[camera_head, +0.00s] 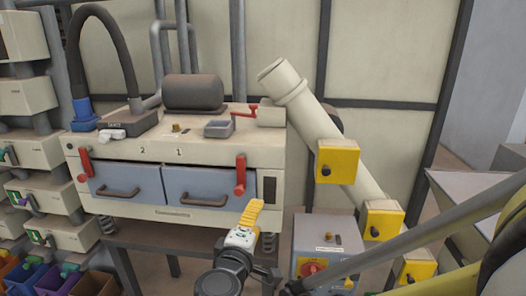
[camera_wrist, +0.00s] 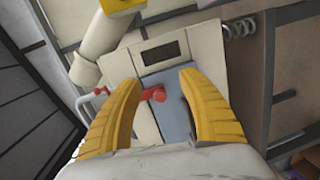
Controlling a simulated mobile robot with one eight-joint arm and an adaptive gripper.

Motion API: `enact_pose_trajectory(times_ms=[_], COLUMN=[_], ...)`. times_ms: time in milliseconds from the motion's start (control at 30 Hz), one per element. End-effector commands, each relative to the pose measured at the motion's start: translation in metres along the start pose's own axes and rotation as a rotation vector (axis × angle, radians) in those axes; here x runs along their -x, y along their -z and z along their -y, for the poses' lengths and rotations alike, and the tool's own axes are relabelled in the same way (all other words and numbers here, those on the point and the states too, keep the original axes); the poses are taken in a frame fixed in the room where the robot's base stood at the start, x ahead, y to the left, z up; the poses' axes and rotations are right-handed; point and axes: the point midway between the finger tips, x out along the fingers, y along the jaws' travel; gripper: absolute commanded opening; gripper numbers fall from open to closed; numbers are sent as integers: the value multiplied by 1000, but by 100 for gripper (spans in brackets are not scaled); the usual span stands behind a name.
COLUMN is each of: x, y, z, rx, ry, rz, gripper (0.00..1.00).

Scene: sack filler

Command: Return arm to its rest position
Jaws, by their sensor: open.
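My arm rises from the lower middle of the head view, and my gripper (camera_head: 252,212) with yellow fingers is in front of the right end of the cream sack filler machine (camera_head: 210,151). In the wrist view my gripper (camera_wrist: 158,85) is open, its two ribbed yellow fingers apart with nothing between them. Past the fingers, the wrist view shows a red handle (camera_wrist: 153,94) and a blue-grey drawer front (camera_wrist: 173,105). I cannot tell whether the gripper touches the machine.
Two drawers, left (camera_head: 126,186) and right (camera_head: 207,189), have dark gaps above their fronts. A slanted cream pipe (camera_head: 320,125) carries yellow boxes (camera_head: 337,161). A grey control box (camera_head: 328,244) with a red knob stands right of my arm. Coloured bins (camera_head: 60,280) are at lower left.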

Motion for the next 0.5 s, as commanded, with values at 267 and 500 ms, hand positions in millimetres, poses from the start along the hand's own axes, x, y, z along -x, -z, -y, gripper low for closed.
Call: enact_pose_trajectory(times_ms=[267,500], x=[14,89], y=[-180,-256], z=[10,36], rx=[-464,-954], ry=[380,604], rz=[300,474], gripper=[48,48])
